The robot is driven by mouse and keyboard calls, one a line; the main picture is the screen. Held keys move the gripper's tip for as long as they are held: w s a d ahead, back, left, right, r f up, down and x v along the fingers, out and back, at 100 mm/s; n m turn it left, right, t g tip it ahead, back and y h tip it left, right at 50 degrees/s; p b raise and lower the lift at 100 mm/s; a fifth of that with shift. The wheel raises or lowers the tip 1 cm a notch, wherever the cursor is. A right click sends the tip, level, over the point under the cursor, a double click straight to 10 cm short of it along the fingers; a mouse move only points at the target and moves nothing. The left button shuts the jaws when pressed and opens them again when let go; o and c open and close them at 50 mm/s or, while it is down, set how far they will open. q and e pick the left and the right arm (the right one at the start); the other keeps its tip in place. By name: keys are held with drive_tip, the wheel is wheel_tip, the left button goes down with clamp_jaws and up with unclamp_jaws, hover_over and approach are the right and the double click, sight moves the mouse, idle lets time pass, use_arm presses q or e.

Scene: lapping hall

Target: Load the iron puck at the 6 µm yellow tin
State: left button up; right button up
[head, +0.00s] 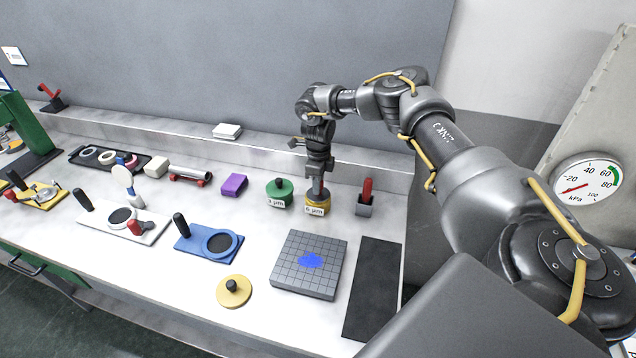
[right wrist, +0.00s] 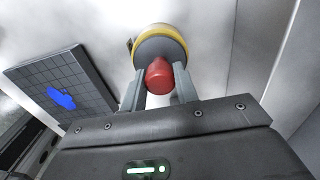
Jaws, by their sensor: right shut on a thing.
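The yellow tin (head: 318,208) with a "6 µm" label stands at the back right of the bench, left of a red-handled tool. My right gripper (head: 317,188) points down at it from above. In the right wrist view my right gripper (right wrist: 159,88) is shut on the red knob of the iron puck (right wrist: 160,75). The puck's grey disc lies against the tin's opening, with the yellow rim (right wrist: 164,29) showing around it. I cannot tell whether it touches the paste inside. My left gripper is not in view.
A green "3 µm" tin (head: 279,192) stands close on the left. A grey gridded plate (head: 309,279) with a blue patch lies in front, with a yellow knobbed disc (head: 234,291) left of it and a dark mat (head: 373,290) right. The red-handled tool (head: 366,192) stands in a grey holder.

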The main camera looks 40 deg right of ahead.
wheel_tip(320, 180, up, 7)
drive_tip(key=p, duration=0.6)
idle(0.4)
idle(0.7)
drive_tip(key=shift+n, duration=0.3)
drive_tip(key=s+a+r+n+b, duration=0.1)
drive_tip(key=s+a+r+n, duration=0.1)
drive_tip(key=s+a+n, duration=0.3)
drive_tip(key=s+a+r+n+b, duration=0.1)
drive_tip(key=s+a+r+n, duration=0.1)
drive_tip(key=s+a+n, duration=0.2)
drive_tip(key=s+a+r+n+b, duration=0.2)
drive_tip(key=s+a+n, duration=0.3)
drive_tip(key=a+n, duration=0.4)
drive_tip(key=shift+s+a+r, duration=0.3)
drive_tip(key=shift+a+r, duration=0.15)
drive_tip(key=shift+a, duration=2.5)
